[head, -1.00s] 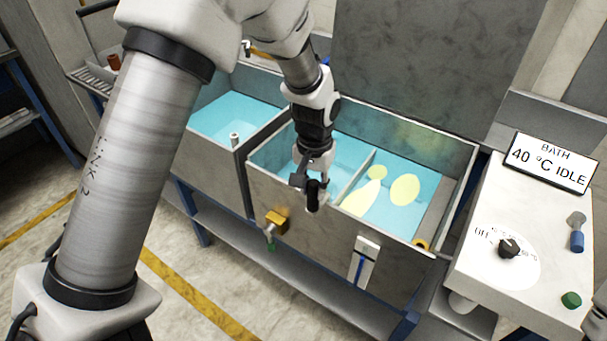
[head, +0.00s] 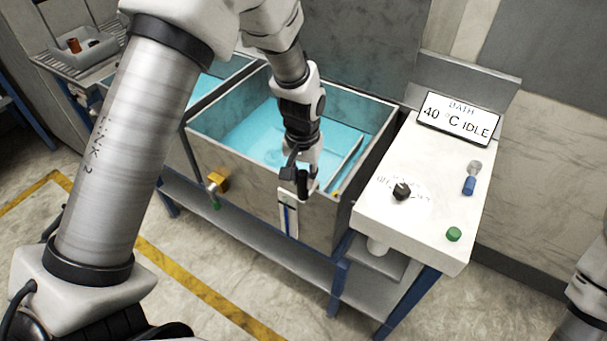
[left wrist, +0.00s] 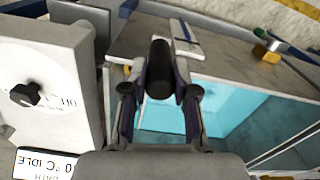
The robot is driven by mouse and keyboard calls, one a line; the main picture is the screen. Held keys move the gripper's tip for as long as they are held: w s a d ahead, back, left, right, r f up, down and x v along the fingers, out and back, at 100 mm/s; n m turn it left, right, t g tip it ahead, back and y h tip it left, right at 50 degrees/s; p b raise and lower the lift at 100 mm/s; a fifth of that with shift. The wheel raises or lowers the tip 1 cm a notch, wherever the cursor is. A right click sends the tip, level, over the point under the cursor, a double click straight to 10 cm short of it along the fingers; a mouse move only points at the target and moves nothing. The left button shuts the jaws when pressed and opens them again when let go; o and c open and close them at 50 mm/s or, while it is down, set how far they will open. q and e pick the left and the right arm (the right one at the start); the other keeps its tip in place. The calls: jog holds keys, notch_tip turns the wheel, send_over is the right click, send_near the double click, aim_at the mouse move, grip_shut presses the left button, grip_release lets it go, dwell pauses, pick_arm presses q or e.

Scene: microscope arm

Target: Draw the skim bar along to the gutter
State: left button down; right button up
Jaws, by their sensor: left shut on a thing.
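My left gripper (head: 303,186) is at the front rim of the bath tank (head: 250,172), near its right end. It is shut on the black upright handle of the skim bar, and the handle (left wrist: 160,68) shows between the fingers in the left wrist view. The thin skim bar (head: 347,158) lies across the bath from front to back, close to the right end, partly hidden by my arm. The grey gutter (head: 369,151) is the narrow strip between the bar and the right wall. A little yellow shows by the bar's front end. My right gripper is out of view.
A bench with a dial (head: 402,190), a green button (head: 454,234) and a sign reading 40 °C IDLE (head: 458,118) stands close to the right of the tank. A brass tap (head: 217,182) juts from the tank's front. Another blue-filled basin adjoins on the left.

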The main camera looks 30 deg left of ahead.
pick_arm(q)
jog(key=shift+w+a, duration=0.1)
jog(key=shift+w, duration=0.05)
jog(key=c, duration=0.9)
grip_release()
jog(key=shift+w, duration=0.1)
notch_tip(320, 180, up, 12)
jog(key=shift+f, duration=0.1)
